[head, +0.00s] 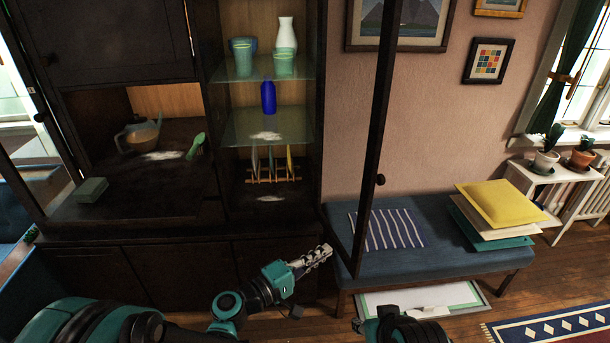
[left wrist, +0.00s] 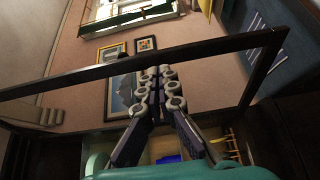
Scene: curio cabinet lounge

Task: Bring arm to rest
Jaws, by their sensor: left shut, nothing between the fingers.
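My left gripper (head: 320,252) is shut and empty. In the head view it shows in front of the cabinet's lower front, just left of the bottom of the open glass door (head: 370,155). In the left wrist view, its fingers (left wrist: 162,80) are together with nothing between them, and the dark door frame (left wrist: 90,78) crosses behind them. I cannot tell how far apart the gripper and door are. Part of my right arm shows at the bottom edge of the head view; its gripper does not show clearly.
The dark cabinet (head: 140,228) holds a teapot (head: 138,135), a green spoon (head: 196,146), a blue bottle (head: 268,97), a white vase (head: 286,36), cups and a plate rack.

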